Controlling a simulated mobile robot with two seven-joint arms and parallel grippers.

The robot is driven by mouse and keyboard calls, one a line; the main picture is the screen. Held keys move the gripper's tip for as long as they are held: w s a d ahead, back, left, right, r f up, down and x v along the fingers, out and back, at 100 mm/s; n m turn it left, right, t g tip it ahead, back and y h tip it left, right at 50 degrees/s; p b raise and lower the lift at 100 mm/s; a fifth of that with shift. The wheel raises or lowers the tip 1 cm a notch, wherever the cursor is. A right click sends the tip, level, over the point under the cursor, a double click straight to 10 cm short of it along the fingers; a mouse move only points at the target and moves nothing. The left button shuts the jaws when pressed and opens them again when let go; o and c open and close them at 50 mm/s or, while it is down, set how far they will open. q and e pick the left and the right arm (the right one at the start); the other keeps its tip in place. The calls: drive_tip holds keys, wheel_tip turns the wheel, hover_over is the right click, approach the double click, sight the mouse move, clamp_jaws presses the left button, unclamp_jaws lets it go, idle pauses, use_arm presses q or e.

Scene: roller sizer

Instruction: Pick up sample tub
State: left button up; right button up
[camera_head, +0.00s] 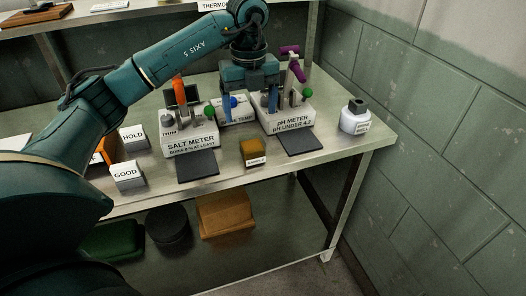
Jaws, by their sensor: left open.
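The sample tub (254,150) is a small amber-brown tub with a white label on its front. It stands on the metal table between the two meters, near the front edge. My left gripper (250,106) reaches in from the left and points down behind the tub, above the back part of the table. Its two blue fingers are spread wide with nothing seen between them but a white block behind. The gripper is apart from the tub. My right gripper is not in view.
The salt meter (190,141) stands left of the tub and the pH meter (288,119) right, each with a dark pad in front. A white bottle (355,117) stands at the right edge. The GOOD block (127,175) and HOLD block (133,138) are at the left.

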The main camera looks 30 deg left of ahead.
sight(252, 148)
use_arm(q)
wheel_tip(252, 148, down, 12)
drive_tip(key=shift+f+p, duration=0.2)
drive_tip(key=shift+p, duration=0.35)
drive_tip(key=shift+c, duration=0.2)
drive_tip(key=c, duration=1.1)
